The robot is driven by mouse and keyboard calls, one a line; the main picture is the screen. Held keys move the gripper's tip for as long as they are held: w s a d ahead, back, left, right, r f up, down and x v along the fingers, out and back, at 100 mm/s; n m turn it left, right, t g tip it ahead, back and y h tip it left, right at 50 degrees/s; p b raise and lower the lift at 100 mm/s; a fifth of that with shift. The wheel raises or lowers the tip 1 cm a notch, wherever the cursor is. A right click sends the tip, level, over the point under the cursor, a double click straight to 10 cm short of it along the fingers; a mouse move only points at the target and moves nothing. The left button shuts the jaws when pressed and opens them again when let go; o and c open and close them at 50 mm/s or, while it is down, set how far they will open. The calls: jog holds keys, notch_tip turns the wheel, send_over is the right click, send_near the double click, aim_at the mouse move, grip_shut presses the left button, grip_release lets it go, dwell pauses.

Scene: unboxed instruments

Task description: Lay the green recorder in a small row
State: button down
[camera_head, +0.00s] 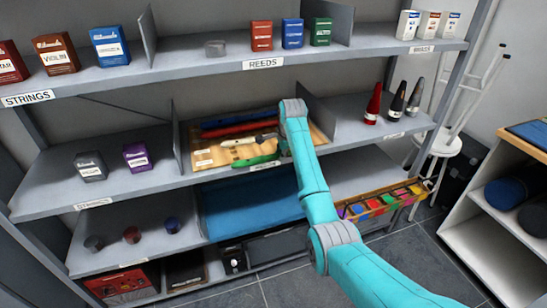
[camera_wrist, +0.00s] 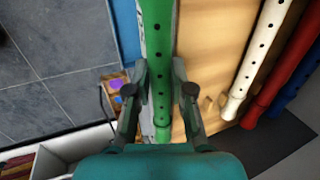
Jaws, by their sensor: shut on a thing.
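The green recorder (camera_wrist: 157,40) runs between the fingers of my gripper (camera_wrist: 159,78) in the wrist view, which is shut on it. In the head view the green recorder (camera_head: 256,161) is at the front of the middle shelf, along the front edge of a light wooden board (camera_head: 203,158). A cream recorder (camera_wrist: 258,58), a red recorder (camera_wrist: 285,70) and a blue recorder (camera_wrist: 301,82) lie side by side farther back on the board. A bare wood strip separates the green one from the cream one. Whether the green recorder touches the board is unclear.
Upright grey dividers (camera_head: 182,142) flank the board section, and the shelf above (camera_head: 215,79) overhangs it. Black and purple boxes (camera_head: 136,157) stand left; red and dark cones (camera_head: 374,104) stand right. A crate of coloured items (camera_head: 385,203) sits lower right.

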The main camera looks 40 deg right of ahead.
jog(key=shift+r, duration=0.7)
dwell(0.6)
jog(key=shift+r, duration=2.15)
